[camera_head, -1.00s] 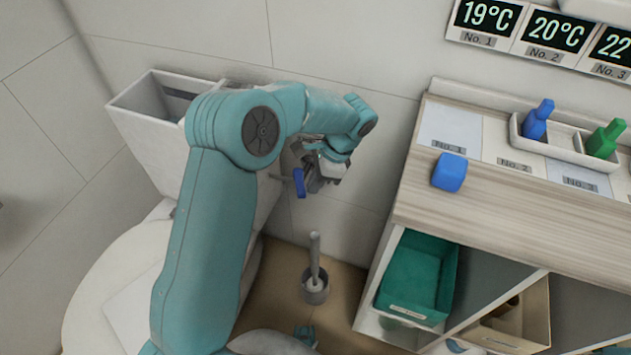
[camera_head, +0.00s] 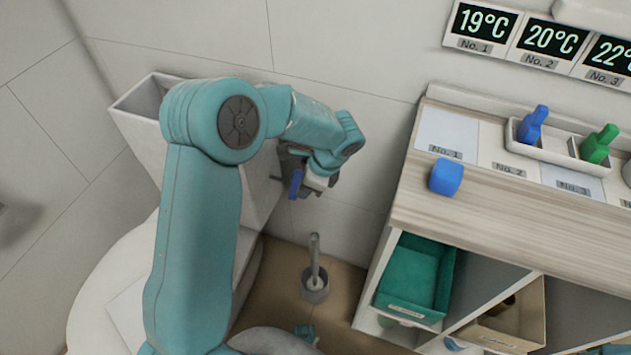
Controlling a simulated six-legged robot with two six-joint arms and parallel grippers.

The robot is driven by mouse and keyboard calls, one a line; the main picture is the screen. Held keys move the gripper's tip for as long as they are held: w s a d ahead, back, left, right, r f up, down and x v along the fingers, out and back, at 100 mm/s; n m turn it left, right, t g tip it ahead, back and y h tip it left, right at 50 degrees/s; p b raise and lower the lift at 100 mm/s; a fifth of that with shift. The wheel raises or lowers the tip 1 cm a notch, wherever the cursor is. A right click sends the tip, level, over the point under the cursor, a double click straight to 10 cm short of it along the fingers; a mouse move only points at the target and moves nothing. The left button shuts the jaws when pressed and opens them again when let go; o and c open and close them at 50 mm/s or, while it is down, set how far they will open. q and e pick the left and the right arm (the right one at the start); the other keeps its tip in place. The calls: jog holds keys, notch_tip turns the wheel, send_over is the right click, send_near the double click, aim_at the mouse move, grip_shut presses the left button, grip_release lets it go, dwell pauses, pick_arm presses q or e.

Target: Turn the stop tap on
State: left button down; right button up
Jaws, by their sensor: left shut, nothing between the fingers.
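The stop tap shows as a blue handle (camera_head: 296,184) on the wall side of the white toilet tank. The handle stands upright in the picture. My left gripper (camera_head: 312,187) is just right of the blue handle, close against it; I cannot tell whether they touch. Its fingers are shut and empty, and they are partly hidden by the wrist. My left arm covers much of the tank and part of the tap's pipe.
The white tank (camera_head: 139,101) and toilet (camera_head: 105,262) stand at the left. A toilet brush in its holder (camera_head: 315,285) stands on the floor below the tap. Bare wall lies between tap and cart.

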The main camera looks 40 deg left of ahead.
pick_arm(q)
jog(key=shift+s+a+m+t, duration=0.4)
jog(key=shift+s+a+m, duration=0.05)
jog(key=shift+m, duration=0.55)
